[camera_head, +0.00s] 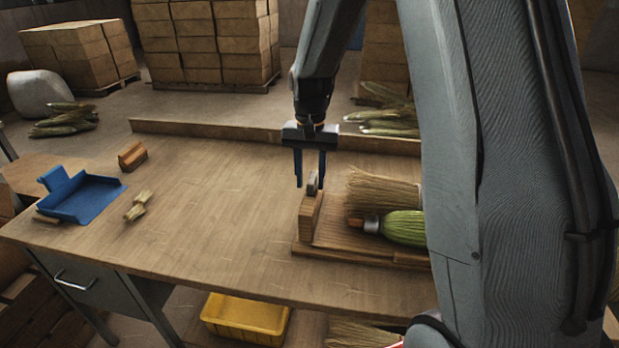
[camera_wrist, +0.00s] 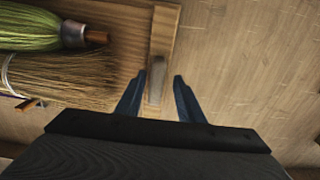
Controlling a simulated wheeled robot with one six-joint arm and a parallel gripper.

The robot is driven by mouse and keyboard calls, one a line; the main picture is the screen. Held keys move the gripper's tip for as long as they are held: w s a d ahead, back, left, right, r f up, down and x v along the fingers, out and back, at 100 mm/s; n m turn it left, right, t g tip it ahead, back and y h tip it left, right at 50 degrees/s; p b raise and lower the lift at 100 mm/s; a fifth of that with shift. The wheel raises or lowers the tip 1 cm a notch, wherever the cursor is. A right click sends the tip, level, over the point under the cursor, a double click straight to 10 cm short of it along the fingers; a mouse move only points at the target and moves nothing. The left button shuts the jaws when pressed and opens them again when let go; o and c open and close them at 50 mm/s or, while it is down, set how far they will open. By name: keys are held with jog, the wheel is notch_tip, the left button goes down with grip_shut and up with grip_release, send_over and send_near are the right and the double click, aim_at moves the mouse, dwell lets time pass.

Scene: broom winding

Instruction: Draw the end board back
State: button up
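The end board (camera_head: 310,215) is an upright wooden board at the left end of a low wooden tray (camera_head: 345,252) on the workbench. A small grey handle (camera_head: 312,183) stands on its top. In the wrist view the end board (camera_wrist: 164,45) runs up from between my fingers, with the handle (camera_wrist: 156,88) near the fingertips. My gripper (camera_head: 309,182) points down over the board with blue fingers apart. In the wrist view my gripper (camera_wrist: 160,78) is open, one finger each side of the handle, with gaps showing. Whether the fingers reach down beside the handle is hard to tell.
A green-bound broom head (camera_head: 404,227) and a straw broom head (camera_head: 380,192) lie on the tray right of the board. A blue dustpan (camera_head: 82,198), a wooden block (camera_head: 132,156) and small straw pieces (camera_head: 138,205) lie left. The bench between is clear.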

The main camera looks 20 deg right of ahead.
jog(key=shift+r+b, duration=0.85)
jog(key=shift+r, duration=3.05)
jog(key=s+f+n, duration=0.2)
jog(key=s+f, duration=0.2)
jog(key=s, duration=0.6)
jog(key=s+f+n+t, duration=0.1)
jog(key=s+f+n, duration=0.2)
jog(key=s, duration=0.7)
jog(key=shift+s+a+f, duration=0.25)
jog(key=shift+s+f, duration=0.05)
jog(key=shift+f, duration=0.5)
jog(key=shift+d, duration=0.25)
